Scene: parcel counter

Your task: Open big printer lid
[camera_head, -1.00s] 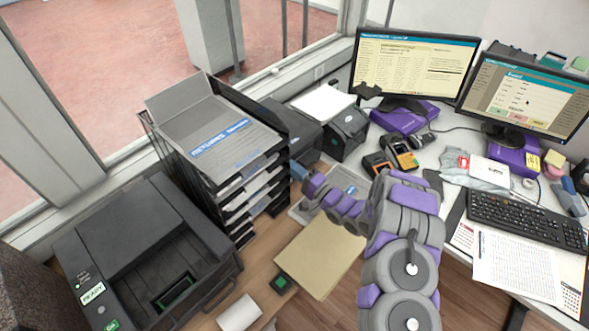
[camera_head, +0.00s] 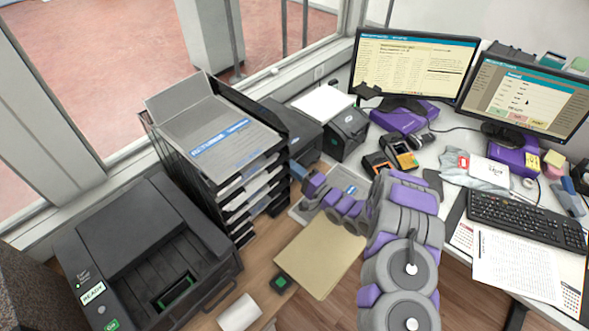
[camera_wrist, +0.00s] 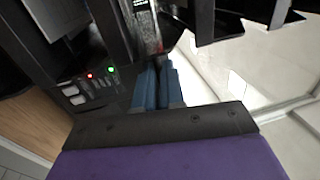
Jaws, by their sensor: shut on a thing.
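My gripper (camera_head: 298,171) is low beside the dark printer (camera_head: 297,130) that stands behind the tray stack. In the wrist view, its two blue fingers (camera_wrist: 158,84) are close together against a black body, shut on a dark part at the printer's edge. The exact part between the fingertips is hidden. A panel (camera_wrist: 90,88) with buttons and a red and a green light is left of the fingers. The dark printer's top looks closed. A larger black printer (camera_head: 140,235) with a READY label stands at the front left, apart from my gripper.
A black tray stack (camera_head: 222,150) stands left of my gripper. A small black label printer (camera_head: 347,132) is to its right. A tan folder (camera_head: 320,255) lies below my arm. Monitors (camera_head: 415,65), handheld scanners (camera_head: 398,155) and a keyboard (camera_head: 530,222) crowd the right desk.

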